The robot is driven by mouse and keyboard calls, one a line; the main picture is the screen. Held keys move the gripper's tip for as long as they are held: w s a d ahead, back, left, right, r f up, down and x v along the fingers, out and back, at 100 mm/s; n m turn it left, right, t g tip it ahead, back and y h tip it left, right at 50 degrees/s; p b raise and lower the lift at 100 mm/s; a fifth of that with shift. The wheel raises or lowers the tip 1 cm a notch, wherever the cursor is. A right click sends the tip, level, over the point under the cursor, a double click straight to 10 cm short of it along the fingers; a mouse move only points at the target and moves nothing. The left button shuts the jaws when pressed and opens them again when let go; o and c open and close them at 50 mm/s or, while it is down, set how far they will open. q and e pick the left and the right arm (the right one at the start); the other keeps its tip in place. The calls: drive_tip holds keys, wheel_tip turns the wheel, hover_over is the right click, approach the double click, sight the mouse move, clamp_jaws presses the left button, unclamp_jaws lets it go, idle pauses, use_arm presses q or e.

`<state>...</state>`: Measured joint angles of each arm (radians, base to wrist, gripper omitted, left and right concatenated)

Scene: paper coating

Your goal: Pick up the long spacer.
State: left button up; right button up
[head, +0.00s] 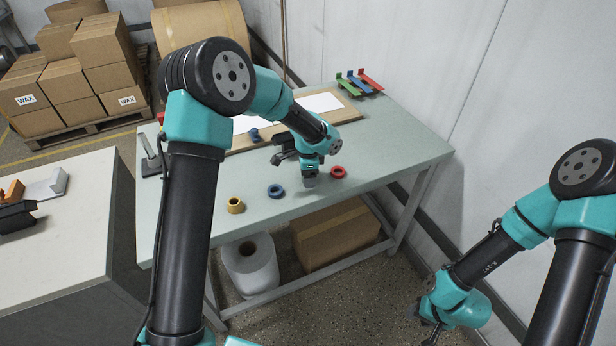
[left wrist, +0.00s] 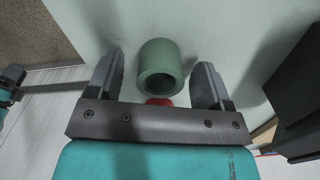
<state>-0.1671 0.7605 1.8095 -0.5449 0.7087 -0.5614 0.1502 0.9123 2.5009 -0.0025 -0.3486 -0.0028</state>
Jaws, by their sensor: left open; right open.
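A green hollow cylinder, the long spacer (left wrist: 160,68), is in the left wrist view between the two fingers of my left gripper (left wrist: 157,70). The fingers are open, one on each side, with visible gaps to it. In the head view my left gripper (head: 310,180) points down over the table, and the green spacer is hidden there. A red ring (head: 338,172) lies just right of this gripper; a bit of red (left wrist: 159,101) also shows below the spacer in the wrist view. My right gripper (head: 432,332) hangs off the table at the lower right, open, partly visible.
A blue ring (head: 275,190) and a yellow ring (head: 235,205) lie near the front edge of the table (head: 400,150). A wooden board with white paper (head: 318,102) lies behind the left gripper. Coloured brackets (head: 352,84) stand at the back. A side bench (head: 70,240) is at left.

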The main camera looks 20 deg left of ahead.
use_arm(q)
drive_tip(key=shift+c, duration=0.2)
drive_tip(key=c, duration=1)
drive_tip(key=shift+r, duration=0.1)
drive_tip(key=shift+r, duration=0.45)
wheel_tip(320, 180, up, 3)
drive_tip(key=shift+f, duration=0.1)
drive_tip(key=s+d, duration=0.1)
drive_tip(key=s, duration=0.4)
drive_tip(key=s+d, duration=0.2)
drive_tip(key=s, duration=0.3)
drive_tip(key=s+d+r, duration=0.1)
drive_tip(key=s, duration=0.4)
drive_tip(key=shift+s+d, duration=0.2)
